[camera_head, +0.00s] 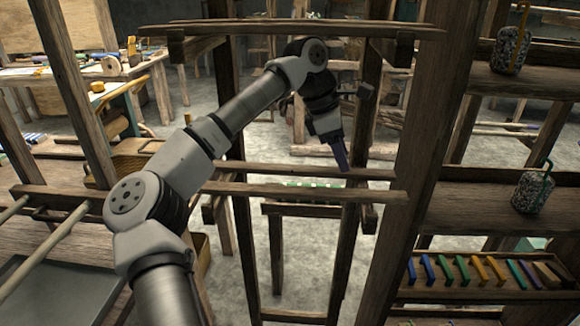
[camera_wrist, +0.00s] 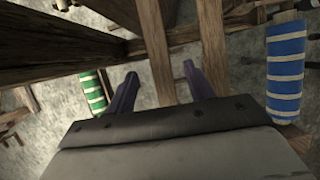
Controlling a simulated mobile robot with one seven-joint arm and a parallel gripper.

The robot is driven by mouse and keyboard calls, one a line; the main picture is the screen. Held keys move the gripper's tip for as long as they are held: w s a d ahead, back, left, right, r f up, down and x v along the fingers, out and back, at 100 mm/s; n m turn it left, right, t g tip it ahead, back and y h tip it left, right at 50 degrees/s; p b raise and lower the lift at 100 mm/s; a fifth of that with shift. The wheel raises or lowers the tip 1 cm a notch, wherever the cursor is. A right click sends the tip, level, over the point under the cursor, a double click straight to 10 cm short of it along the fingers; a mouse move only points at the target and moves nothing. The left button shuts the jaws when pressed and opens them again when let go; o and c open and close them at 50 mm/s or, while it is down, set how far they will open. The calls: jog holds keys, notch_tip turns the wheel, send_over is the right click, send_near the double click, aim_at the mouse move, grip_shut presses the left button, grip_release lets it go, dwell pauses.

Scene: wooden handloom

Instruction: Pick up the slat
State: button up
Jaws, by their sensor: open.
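My gripper (camera_head: 342,158) is at the end of my arm, near a horizontal wooden bar (camera_head: 290,170) of the loom frame. In the wrist view its two dark purple fingers (camera_wrist: 160,82) are apart. A narrow wooden bar (camera_wrist: 154,45) shows in line with the gap between them; I cannot tell how far away it is, and nothing looks gripped. A second wooden bar (camera_wrist: 214,50) runs beside it, past the right finger. Several wooden strips look alike, so I cannot tell which is the slat. Small coloured strips (camera_head: 462,270) stand in a wooden tray at the right.
A green-and-white striped roll (camera_wrist: 93,93) and a blue-and-white one (camera_wrist: 287,65) flank my gripper. An upright post (camera_head: 425,150) and shelves (camera_head: 500,210) with jars stand at the right. A workbench (camera_head: 60,72) is at the back left. Grey floor shows between the beams.

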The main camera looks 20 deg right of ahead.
aim_at(352, 171)
jog(key=shift+s+d+f, duration=0.25)
jog(key=shift+d+f, duration=0.15)
jog(key=shift+f, duration=0.1)
jog(key=shift+s+d+f, duration=0.25)
jog(key=shift+d+f, duration=0.15)
jog(key=shift+f, duration=0.05)
jog(key=shift+d+f, duration=0.1)
jog(key=shift+f, duration=0.4)
jog(key=c, duration=1.1)
jog(key=shift+r, duration=0.2)
